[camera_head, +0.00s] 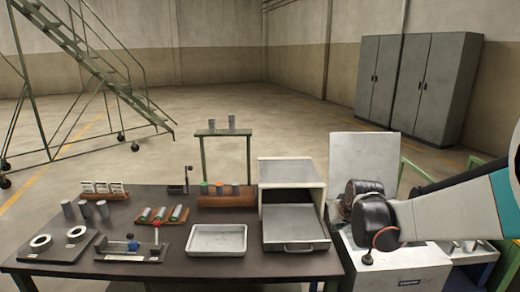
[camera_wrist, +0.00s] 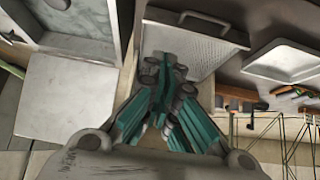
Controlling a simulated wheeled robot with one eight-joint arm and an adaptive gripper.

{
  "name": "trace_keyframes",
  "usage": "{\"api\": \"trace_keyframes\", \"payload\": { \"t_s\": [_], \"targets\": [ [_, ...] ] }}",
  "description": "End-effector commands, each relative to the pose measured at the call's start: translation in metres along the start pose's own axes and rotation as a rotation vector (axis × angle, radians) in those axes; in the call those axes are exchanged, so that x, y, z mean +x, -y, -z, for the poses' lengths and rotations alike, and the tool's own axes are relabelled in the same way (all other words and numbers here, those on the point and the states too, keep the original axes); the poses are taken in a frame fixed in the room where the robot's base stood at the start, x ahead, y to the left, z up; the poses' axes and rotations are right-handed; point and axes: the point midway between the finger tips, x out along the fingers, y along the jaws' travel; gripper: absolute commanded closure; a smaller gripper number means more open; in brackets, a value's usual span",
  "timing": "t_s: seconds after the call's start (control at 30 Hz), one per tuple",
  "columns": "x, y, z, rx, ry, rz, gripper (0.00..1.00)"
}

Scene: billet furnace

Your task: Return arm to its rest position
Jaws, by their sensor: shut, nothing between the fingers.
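My arm (camera_head: 450,210) reaches in from the right edge of the head view, and its dark end is over the white cabinet to the right of the furnace. My gripper (camera_wrist: 167,75) shows in the wrist view with its teal fingers drawn together and nothing between them. In the head view the fingers cannot be made out. The furnace (camera_head: 292,172) is a light box on the table with its front open and a grey panel with a handle (camera_head: 296,227) lying out in front. The panel also shows beyond my fingers in the wrist view (camera_wrist: 195,42).
The dark table (camera_head: 225,275) holds an empty metal tray (camera_head: 217,239), racks with cylinders (camera_head: 162,214), loose grey cylinders (camera_head: 86,210) and a plate with rings (camera_head: 45,248). A white cabinet (camera_head: 400,270) with an upright lid stands right of the table.

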Motion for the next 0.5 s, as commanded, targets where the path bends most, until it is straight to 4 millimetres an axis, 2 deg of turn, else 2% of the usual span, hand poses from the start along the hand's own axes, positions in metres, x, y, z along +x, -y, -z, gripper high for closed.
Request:
{"api": "trace_keyframes", "payload": {
  "t_s": [0.03, 0.2, 0.5],
  "targets": [
    [-0.02, 0.004, -0.005, -0.002, 0.002, 0.001, 1.0],
    [-0.075, 0.015, -0.025, -0.001, 0.01, 0.001, 1.0],
    [-0.158, 0.03, -0.079, -0.001, 0.021, 0.001, 1.0]
  ]
}}
